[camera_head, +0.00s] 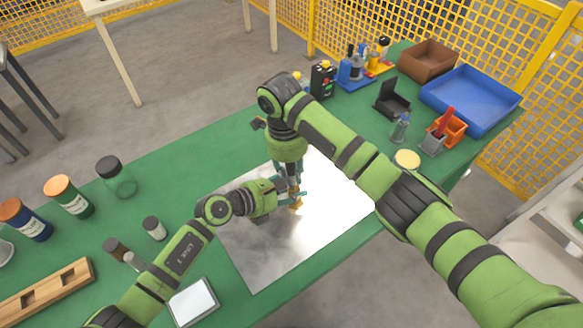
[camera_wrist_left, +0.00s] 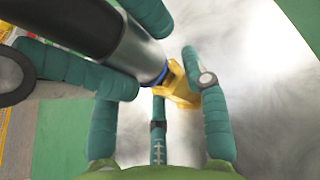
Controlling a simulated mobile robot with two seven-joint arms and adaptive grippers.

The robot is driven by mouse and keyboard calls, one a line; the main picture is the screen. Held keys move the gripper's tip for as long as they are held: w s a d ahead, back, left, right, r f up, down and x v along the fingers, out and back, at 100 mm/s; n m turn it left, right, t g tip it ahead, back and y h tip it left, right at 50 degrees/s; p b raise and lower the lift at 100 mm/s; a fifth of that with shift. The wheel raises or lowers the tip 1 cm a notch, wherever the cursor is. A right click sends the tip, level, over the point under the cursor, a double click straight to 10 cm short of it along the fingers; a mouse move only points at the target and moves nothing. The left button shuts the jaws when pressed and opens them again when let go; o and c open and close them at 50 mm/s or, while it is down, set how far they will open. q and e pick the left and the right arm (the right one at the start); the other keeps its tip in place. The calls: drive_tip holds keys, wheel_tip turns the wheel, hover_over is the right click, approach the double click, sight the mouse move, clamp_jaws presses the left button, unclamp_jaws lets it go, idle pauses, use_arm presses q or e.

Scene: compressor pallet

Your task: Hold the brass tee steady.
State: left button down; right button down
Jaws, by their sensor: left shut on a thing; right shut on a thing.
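The brass tee (camera_wrist_left: 180,88) is between the teal fingers of my left gripper (camera_wrist_left: 172,98), which is shut on it. In the head view the tee (camera_head: 297,204) shows as a small gold piece over the bright metal sheet. My right gripper (camera_head: 288,178) points down from above and is shut on a dark and silver cylinder (camera_wrist_left: 138,52) with a blue ring at its lower end. That end meets the tee in the left wrist view; whether it is seated there I cannot tell. My left gripper (camera_head: 287,194) reaches in from the left. Fingers hide part of the tee.
The shiny sheet (camera_head: 255,265) lies on the green table (camera_head: 150,190). Jars (camera_head: 118,178) and a wooden rack (camera_head: 45,293) stand at left. A blue tray (camera_head: 470,97), a brown bin (camera_head: 428,60) and an orange holder (camera_head: 450,130) are at right. The sheet's front is clear.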

drive_tip(key=shift+r, duration=1.3)
idle(0.9)
drive_tip(key=shift+f, duration=1.35)
drive_tip(key=c, duration=0.9)
unclamp_jaws()
